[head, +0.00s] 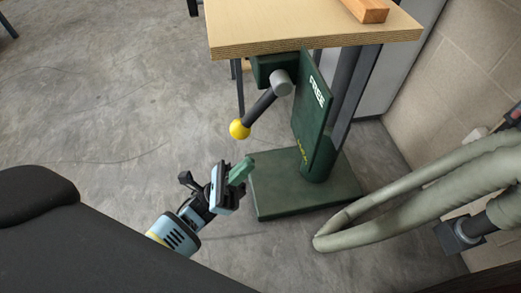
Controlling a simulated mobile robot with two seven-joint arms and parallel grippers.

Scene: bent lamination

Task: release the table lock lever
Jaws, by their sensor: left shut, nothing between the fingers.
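The table lock lever (259,107) is a dark bar on a grey round pivot, under the table's front edge. It slants down to the left and ends in a yellow ball knob (239,129). A green plate (314,112) beside the pivot carries the word "FREE" near its top and smaller yellow lettering lower down. My left gripper (240,170) is below the knob, apart from it, with its green fingers shut and empty, pointing up to the right. My right gripper is not in view.
The wooden table top (290,30) overhangs the lever, with a wood block (366,10) on it. The green pedestal base (290,190) stands on the floor. A thick grey-green hose (400,185) loops at the right. Floor left of the lever is clear.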

